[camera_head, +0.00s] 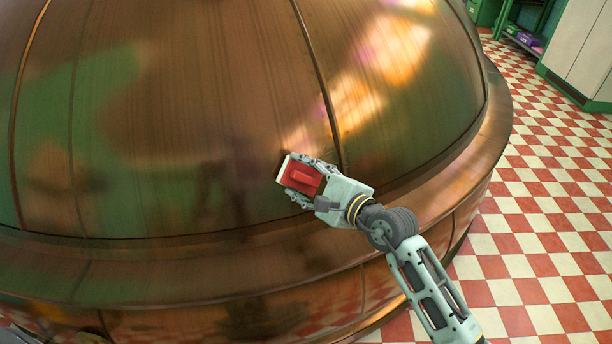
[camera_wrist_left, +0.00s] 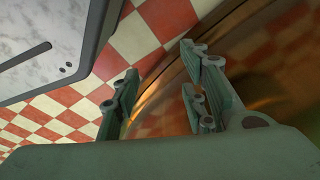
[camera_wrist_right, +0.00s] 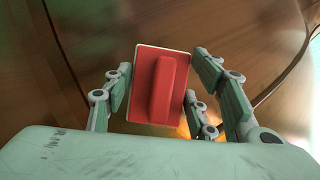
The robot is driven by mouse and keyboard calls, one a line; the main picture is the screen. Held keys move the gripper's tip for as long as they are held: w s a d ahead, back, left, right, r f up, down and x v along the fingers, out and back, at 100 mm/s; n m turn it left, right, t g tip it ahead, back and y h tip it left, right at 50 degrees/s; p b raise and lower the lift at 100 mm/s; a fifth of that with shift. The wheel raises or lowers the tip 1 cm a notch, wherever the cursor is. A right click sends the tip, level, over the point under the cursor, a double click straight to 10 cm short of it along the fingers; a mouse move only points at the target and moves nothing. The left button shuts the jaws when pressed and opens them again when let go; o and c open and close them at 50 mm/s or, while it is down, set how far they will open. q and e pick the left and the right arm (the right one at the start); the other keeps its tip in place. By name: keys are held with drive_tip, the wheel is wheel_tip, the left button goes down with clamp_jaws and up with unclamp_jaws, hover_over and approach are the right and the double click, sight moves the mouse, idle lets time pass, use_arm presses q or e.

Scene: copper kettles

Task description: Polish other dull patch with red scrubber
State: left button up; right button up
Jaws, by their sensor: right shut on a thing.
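The red scrubber (camera_head: 301,178) with a pale pad edge is held in my right gripper (camera_head: 308,180), at the lower part of the copper kettle's dome (camera_head: 230,90). In the right wrist view the scrubber (camera_wrist_right: 158,88) sits between the fingers of the gripper (camera_wrist_right: 160,95), its red handle towards me and its pad side towards the copper. Whether the pad touches is hidden. The dome has brown and greenish areas; I cannot tell a dull patch from reflections. My left gripper (camera_wrist_left: 160,95) is open and empty in the left wrist view.
A wide copper rim (camera_head: 480,150) runs round the dome's base. Red and white checkered floor (camera_head: 550,200) lies open on the right. A green shelf (camera_head: 520,35) and a pale cabinet (camera_head: 590,50) stand at the back right. A grey panel (camera_wrist_left: 50,40) is near my left gripper.

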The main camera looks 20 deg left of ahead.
use_arm(q)
drive_tip(key=shift+s, duration=0.15)
idle(0.5)
use_arm(e)
drive_tip(key=shift+w+a, duration=0.1)
use_arm(q)
drive_tip(key=shift+w+d+r, duration=0.1)
drive_tip(key=shift+w+r, duration=0.3)
drive_tip(key=shift+r, duration=0.1)
use_arm(e)
drive_tip(key=shift+f, duration=0.1)
use_arm(q)
drive_tip(key=shift+r+b, duration=0.3)
drive_tip(key=shift+b, duration=0.05)
use_arm(e)
drive_tip(key=shift+w+a, duration=0.1)
use_arm(q)
drive_tip(key=shift+w+r, duration=0.2)
use_arm(e)
drive_tip(key=shift+w+a+f, duration=0.15)
drive_tip(key=shift+w, duration=0.05)
use_arm(q)
drive_tip(key=shift+w+r, duration=0.5)
drive_tip(key=shift+r, duration=0.2)
drive_tip(key=shift+w+d+r+b, duration=0.1)
drive_tip(key=shift+w+r+b, duration=0.2)
drive_tip(key=shift+r+b, duration=0.35)
use_arm(e)
drive_tip(key=shift+w+a+f, duration=0.15)
drive_tip(key=shift+w+a, duration=0.05)
